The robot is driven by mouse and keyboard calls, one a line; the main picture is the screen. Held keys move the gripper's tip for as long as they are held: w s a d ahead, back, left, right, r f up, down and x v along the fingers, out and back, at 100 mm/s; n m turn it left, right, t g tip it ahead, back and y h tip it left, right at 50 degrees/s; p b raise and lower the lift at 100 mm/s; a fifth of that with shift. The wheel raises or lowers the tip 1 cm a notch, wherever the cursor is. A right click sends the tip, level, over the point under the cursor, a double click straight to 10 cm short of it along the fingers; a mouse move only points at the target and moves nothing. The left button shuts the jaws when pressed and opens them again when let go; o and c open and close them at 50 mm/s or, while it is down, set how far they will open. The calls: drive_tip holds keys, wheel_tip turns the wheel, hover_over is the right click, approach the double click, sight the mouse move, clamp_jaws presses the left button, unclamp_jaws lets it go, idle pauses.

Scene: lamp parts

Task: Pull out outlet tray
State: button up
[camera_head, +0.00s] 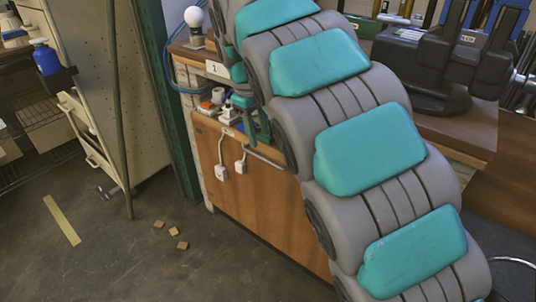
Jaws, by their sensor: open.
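The outlet tray (207,122) appears as a wooden-edged shelf under the workbench top, at the left of the wooden cabinet. Sockets and plugs (218,97) stand on it, and two white plugs (222,172) hang on cords in front of the wooden panel. My gripper (252,128) is small in view, open, at the tray's right front edge beside the sockets. My own arm hides much of the tray's right side, and I cannot tell whether a finger touches it. A grey metal bar (267,160) runs along the front just below the gripper.
A white bulb on a base (195,26) stands on the bench above. A green post (168,100) and beige panel (95,80) are at the left. A black device (440,60) is at the right.

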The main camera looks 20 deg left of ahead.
sight(264, 158)
drive_tip(key=f, duration=0.4)
drive_tip(key=w+f, duration=0.1)
drive_tip(key=f, duration=0.2)
drive_tip(key=shift+w+d, duration=0.1)
drive_tip(key=shift+d, duration=0.2)
drive_tip(key=shift+c, duration=0.3)
clamp_jaws()
idle(0.7)
